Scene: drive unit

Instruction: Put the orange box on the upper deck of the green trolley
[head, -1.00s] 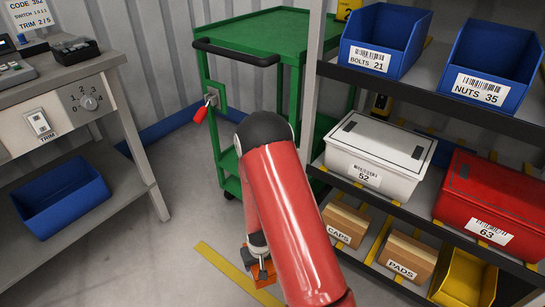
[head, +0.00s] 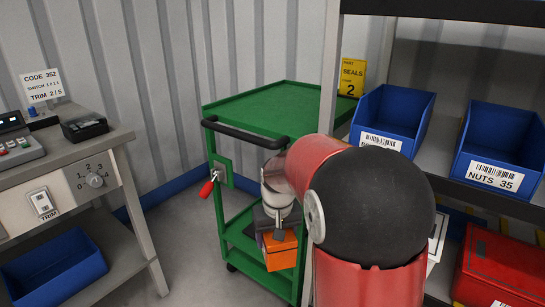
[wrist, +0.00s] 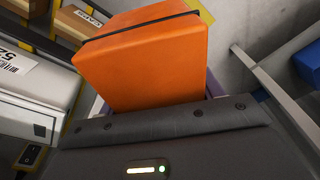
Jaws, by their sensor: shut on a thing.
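The orange box (head: 280,248) is held in my gripper (head: 275,225), in front of the green trolley. In the wrist view the orange box (wrist: 145,60) fills the upper middle, with a dark line across its top edge, beyond the dark gripper body (wrist: 180,140). My gripper is shut on it. The trolley's upper deck (head: 270,105) is flat, green and empty where it shows. The box is lower than this deck in the head view. My red arm hides the trolley's right front and part of its lower deck.
A shelf rack at right holds blue bins (head: 392,105) and a red box (head: 505,270). A workbench with a switch panel (head: 65,195) stands at left. The trolley has a black handle (head: 245,132) and a red lever (head: 207,188) at its front.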

